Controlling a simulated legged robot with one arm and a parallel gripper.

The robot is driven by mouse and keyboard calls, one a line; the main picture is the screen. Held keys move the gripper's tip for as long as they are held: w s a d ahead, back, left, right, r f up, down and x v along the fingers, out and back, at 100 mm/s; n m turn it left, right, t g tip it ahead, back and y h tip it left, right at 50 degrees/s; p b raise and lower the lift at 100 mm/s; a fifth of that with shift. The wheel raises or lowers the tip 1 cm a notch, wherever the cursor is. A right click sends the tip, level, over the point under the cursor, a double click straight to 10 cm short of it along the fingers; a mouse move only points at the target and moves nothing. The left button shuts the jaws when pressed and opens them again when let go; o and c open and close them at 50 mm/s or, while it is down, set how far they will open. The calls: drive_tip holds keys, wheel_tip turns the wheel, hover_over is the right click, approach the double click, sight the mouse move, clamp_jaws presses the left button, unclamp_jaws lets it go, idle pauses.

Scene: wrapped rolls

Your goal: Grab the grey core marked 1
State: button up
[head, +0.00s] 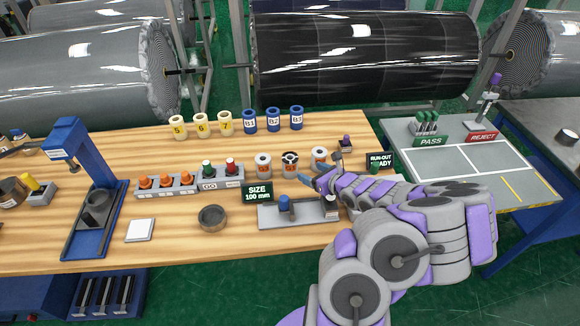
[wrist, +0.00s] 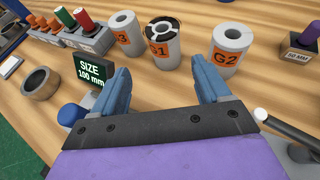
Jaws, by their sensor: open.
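The grey core marked G1 (wrist: 160,48) stands upright on the wooden table, with an orange label and a black-patterned top. In the head view, the G1 core (head: 290,165) is the middle of three grey cores. The G3 core (wrist: 126,38) stands to its left and the G2 core (wrist: 230,52) to its right. My gripper (wrist: 163,82) is open and empty, its two blue fingers spread to either side of G1 in the wrist view, with G1 beyond the fingertips. In the head view, my gripper (head: 308,180) is just in front of the grey cores.
A SIZE 100 mm sign (head: 257,194) stands left of my gripper. A grey fixture (head: 285,216) lies below it, and a dark ring (head: 212,217) farther left. Cream cores (head: 201,123) and blue cores (head: 273,120) stand behind. Bare wood lies between the rows.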

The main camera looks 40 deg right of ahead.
sight(294, 164)
drive_tip(key=b+x, duration=0.2)
drive_tip(key=x, duration=0.8)
drive_tip(key=shift+w+d+f, duration=0.2)
drive_tip(key=shift+w+a, duration=0.1)
drive_tip(key=shift+w, duration=0.2)
drive_tip(key=w+f+b, duration=0.1)
drive_tip(key=w+d+f, duration=0.1)
drive_tip(key=w, duration=0.1)
drive_tip(key=shift+w+f+b, duration=0.1)
drive_tip(key=shift+w+b, duration=0.1)
drive_tip(key=shift+b, duration=0.2)
drive_tip(key=shift+w, duration=0.55)
drive_tip(key=shift+a, duration=0.2)
drive_tip(key=c, duration=0.8)
